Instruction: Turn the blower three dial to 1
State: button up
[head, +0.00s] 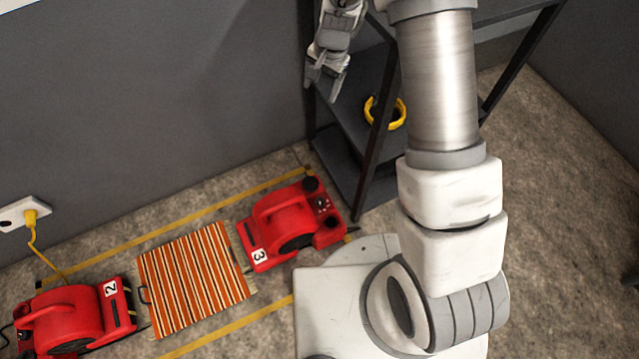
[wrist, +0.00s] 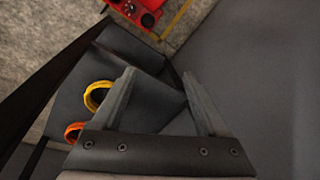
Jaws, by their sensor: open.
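Blower three (head: 290,222) is a red machine marked with a white "3", on the floor beside the dark shelf in the head view. Its dark control panel (head: 322,206) with small knobs is on its right side; the dial setting is too small to read. In the wrist view, part of the red blower (wrist: 138,12) and its panel show at the top edge. My gripper (head: 326,88) is open and empty, high by the wall and the shelf, above and apart from the blower. Its two fingers (wrist: 158,98) are spread in the wrist view.
A dark shelf (head: 352,183) stands right of the blower, with a yellow ring-shaped item (head: 386,112) on it. An orange one (wrist: 74,131) shows in the wrist view. A striped rug (head: 193,278) lies between blower three and blower two (head: 70,318). A wall outlet (head: 25,213) is far left.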

notch_tip(320, 180, down, 20)
jog(key=a+m+g+b, duration=0.1)
jog(key=m+b, duration=0.1)
jog(key=b, duration=0.2)
jog(key=m+h+b, duration=0.1)
jog(key=h+b, duration=0.1)
jog(key=b, duration=0.1)
send_over(320, 201)
notch_tip(320, 201, down, 18)
jog(key=f, duration=0.1)
jog(key=shift+g, duration=0.4)
notch_tip(320, 201, down, 17)
jog(key=b, duration=0.6)
jog(key=shift+s+r, duration=0.1)
jog(key=shift+r, duration=0.05)
grip_shut()
